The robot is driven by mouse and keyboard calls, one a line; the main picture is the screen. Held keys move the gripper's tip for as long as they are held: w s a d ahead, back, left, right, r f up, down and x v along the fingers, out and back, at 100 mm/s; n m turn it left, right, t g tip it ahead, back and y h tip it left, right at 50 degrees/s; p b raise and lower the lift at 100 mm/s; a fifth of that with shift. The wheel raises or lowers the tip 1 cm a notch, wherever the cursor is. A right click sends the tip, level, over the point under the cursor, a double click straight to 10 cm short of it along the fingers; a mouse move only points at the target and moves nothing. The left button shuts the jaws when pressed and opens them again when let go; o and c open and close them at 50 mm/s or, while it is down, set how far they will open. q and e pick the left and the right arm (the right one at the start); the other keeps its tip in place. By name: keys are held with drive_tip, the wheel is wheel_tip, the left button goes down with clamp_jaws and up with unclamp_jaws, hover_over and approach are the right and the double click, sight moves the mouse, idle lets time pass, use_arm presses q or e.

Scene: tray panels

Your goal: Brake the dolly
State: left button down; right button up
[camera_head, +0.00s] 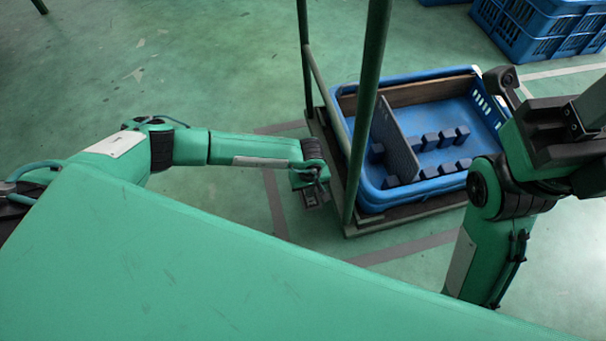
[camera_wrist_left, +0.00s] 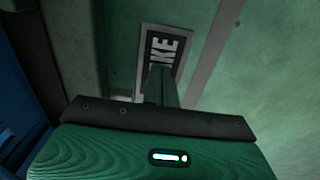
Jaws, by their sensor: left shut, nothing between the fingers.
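The dolly (camera_head: 352,228) is a low dark-edged platform with green upright posts (camera_head: 368,105), standing right of centre in the head view. My left gripper (camera_head: 315,196) is low beside the dolly's left edge, pointing down, shut and empty. In the left wrist view a plate (camera_wrist_left: 183,46) with white letters, of which "KE" can be read, lies just beyond the shut fingers (camera_wrist_left: 160,88). The fingers cover part of this plate; whether they touch it cannot be told.
A blue crate (camera_head: 440,187) with a grey divider (camera_head: 396,140) and several blue blocks sits on the dolly. More blue crates (camera_head: 540,38) stand at the top right. Grey lines mark the green floor (camera_head: 220,60), which is clear to the left.

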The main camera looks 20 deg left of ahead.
use_arm(q)
drive_tip(key=shift+f, duration=0.3)
drive_tip(key=shift+r+p, duration=2.65)
drive_tip(key=shift+r, duration=0.95)
drive_tip(key=shift+f, duration=0.1)
